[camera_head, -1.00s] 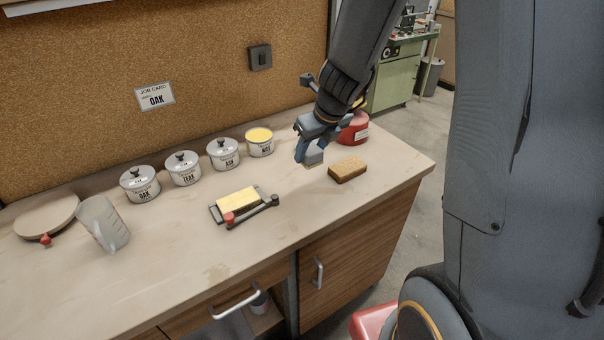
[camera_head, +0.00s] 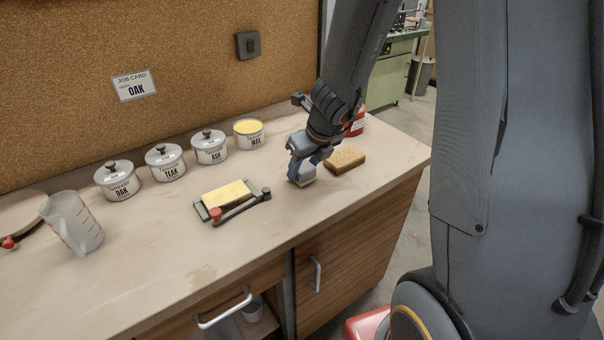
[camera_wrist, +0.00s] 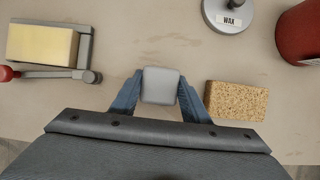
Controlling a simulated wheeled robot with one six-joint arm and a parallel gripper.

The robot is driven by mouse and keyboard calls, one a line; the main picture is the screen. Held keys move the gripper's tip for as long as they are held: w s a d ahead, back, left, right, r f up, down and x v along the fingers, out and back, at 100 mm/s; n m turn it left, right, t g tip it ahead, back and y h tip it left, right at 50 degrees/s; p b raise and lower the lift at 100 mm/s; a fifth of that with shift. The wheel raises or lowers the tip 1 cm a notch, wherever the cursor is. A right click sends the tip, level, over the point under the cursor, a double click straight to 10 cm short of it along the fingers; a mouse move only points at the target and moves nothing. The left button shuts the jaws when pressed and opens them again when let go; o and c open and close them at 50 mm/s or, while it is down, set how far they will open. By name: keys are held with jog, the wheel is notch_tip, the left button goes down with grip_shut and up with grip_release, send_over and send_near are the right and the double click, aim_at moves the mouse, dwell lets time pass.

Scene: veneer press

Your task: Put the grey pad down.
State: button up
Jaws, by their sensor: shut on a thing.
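The grey pad (camera_wrist: 160,86) is a small pale grey block with rounded corners, held between the two blue fingers in the wrist view. My gripper (camera_wrist: 159,92) is shut on it. I cannot tell whether the pad touches the bench.
Left of my gripper, a yellow block sits in a dark clamp frame (camera_head: 233,209) with a red knob. A red container (camera_wrist: 305,35) is at back right. Bench between clamp and pad is clear.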

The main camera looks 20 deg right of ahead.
jog(key=shift+f, duration=0.3)
jog(key=o, duration=0.5)
jog(key=shift+f, duration=0.1)
jog(key=o, duration=0.4)
jog(key=shift+o, duration=0.2)
